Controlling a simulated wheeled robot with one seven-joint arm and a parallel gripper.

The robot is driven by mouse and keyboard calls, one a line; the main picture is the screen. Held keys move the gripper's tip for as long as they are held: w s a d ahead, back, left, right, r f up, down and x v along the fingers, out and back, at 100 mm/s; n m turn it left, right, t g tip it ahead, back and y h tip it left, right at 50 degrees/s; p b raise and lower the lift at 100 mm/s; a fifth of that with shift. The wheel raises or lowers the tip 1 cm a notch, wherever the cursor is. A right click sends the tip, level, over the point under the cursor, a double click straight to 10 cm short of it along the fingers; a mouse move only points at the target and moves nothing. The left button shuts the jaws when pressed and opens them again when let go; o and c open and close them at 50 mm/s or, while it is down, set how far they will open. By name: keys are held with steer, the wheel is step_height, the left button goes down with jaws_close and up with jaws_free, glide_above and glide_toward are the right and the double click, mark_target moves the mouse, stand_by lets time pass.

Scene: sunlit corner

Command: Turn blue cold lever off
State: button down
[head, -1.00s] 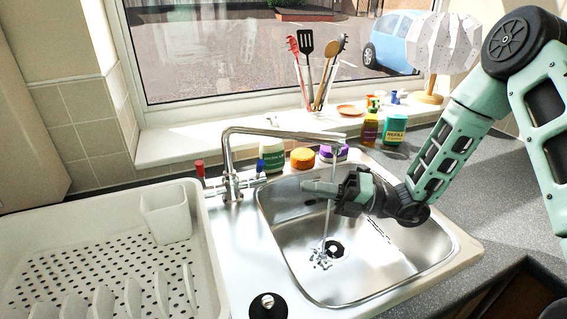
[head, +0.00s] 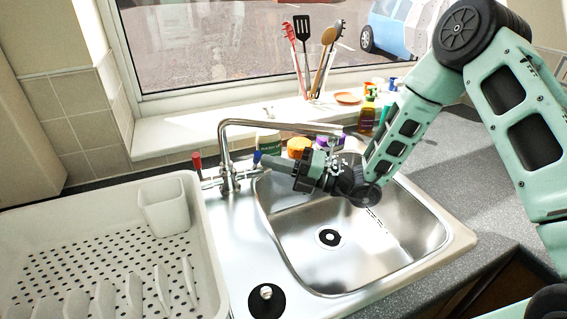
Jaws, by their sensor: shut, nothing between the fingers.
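The tap (head: 226,155) stands behind the sink with its spout reaching right over the basin. Its blue-tipped cold lever (head: 257,157) is on the right and its red-tipped lever (head: 197,161) on the left, both tips pointing up. My gripper (head: 268,163) is shut and empty, with its fingertips right beside the blue lever. I cannot tell whether they touch it. My arm crosses in front of the spout's end. No water stream shows below the spout, and the drain (head: 330,237) has no splash on it.
A white dish rack (head: 209,262) stands on the left and a black plug (head: 266,300) lies in front of the tap. The basin (head: 390,255) is empty.

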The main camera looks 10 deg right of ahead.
steer(key=w+r+m+p, duration=0.1)
steer(key=p, duration=0.2)
steer(key=w+r+m+h+p, duration=0.1)
steer(key=p, duration=0.2)
steer(key=shift+a+m+h+p, duration=0.2)
steer(key=shift+m+h+p, duration=0.1)
steer(key=shift+s+f, duration=0.1)
steer(key=shift+f, duration=0.1)
stand_by(0.5)
